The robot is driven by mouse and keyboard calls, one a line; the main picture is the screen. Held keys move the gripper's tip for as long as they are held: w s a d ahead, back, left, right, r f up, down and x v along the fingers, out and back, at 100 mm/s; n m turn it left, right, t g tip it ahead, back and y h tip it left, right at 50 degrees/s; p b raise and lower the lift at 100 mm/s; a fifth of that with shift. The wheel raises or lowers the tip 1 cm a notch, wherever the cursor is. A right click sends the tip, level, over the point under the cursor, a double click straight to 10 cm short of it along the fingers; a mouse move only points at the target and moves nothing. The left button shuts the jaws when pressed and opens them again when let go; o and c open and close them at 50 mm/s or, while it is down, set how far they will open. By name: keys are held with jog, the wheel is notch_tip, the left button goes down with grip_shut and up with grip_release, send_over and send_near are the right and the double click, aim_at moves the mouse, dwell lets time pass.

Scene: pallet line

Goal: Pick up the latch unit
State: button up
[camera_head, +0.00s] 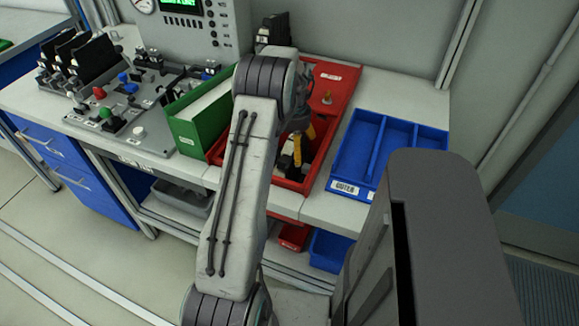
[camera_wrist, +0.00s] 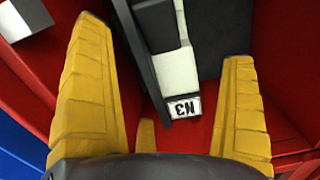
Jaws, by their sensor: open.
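A dark grey and white unit (camera_wrist: 176,70), which I take to be the latch unit, lies in the red tray (camera_head: 338,84). It carries a small white label that reads N3 upside down in the wrist view. My gripper (camera_wrist: 163,42) is open, its yellow fingers on either side of the unit's near end with gaps on both sides. In the head view my gripper (camera_head: 299,142) reaches down into the red tray. My arm and fingers hide part of the tray's contents there, and the unit's far end is cut off in the wrist view.
A green bin (camera_head: 197,118) stands close to the tray's left. A blue divided tray (camera_head: 347,187) stands to its right. A test panel with a lit display (camera_head: 182,5) and a fixture board (camera_head: 125,138) are at the left. The bench's back right is clear.

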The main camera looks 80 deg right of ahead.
notch_tip(320, 180, down, 3)
jog(key=shift+f, duration=0.1)
dwell(0.3)
jog(key=c, duration=1.4)
